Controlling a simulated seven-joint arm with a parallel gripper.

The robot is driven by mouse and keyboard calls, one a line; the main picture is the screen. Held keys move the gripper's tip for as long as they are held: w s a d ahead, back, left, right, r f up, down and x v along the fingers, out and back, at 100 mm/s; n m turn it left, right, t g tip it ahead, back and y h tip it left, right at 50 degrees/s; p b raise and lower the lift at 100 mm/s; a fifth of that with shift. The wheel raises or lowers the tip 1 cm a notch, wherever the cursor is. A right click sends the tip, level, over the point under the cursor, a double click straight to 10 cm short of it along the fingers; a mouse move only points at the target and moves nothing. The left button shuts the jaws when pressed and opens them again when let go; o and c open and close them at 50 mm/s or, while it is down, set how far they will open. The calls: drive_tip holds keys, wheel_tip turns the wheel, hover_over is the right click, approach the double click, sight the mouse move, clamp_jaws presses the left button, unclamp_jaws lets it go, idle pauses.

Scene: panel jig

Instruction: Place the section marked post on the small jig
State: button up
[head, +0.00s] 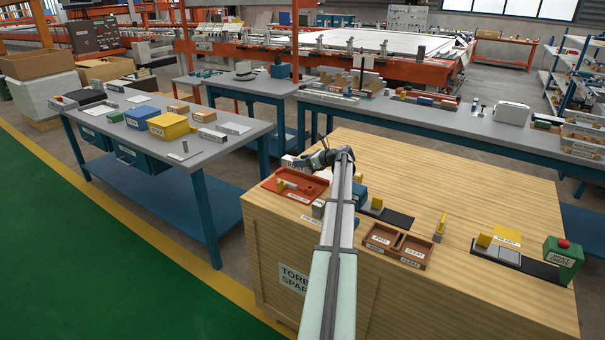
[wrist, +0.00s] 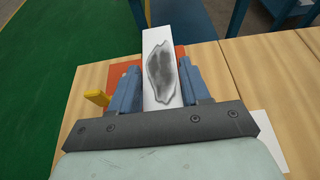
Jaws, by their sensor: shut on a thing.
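My gripper (wrist: 160,88) has its two blue fingers closed on a white section (wrist: 153,30) with a dark grey smudge on its face. No readable marking shows on that section, so I cannot tell whether it says post. In the wrist view it is above the red tray (wrist: 182,53). In the head view my gripper (head: 318,160) is behind the red tray (head: 311,196), at the wooden top's far left. A black jig base (head: 396,218) with a yellow block (head: 377,203) lies right of my arm; it looks like the small jig.
A brown two-compartment tray (head: 398,246) with labels sits at the front edge. Right of it stand a yellow-and-grey piece (head: 440,227), a longer black jig (head: 530,266) and a green box with a red button (head: 562,259). The back right of the wooden top (head: 470,185) is clear.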

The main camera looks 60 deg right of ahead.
sight(303, 171)
drive_tip(key=shift+f, duration=2.45)
drive_tip(key=shift+f, duration=0.1)
drive_tip(key=o, duration=1.2)
drive_tip(key=v, duration=1.2)
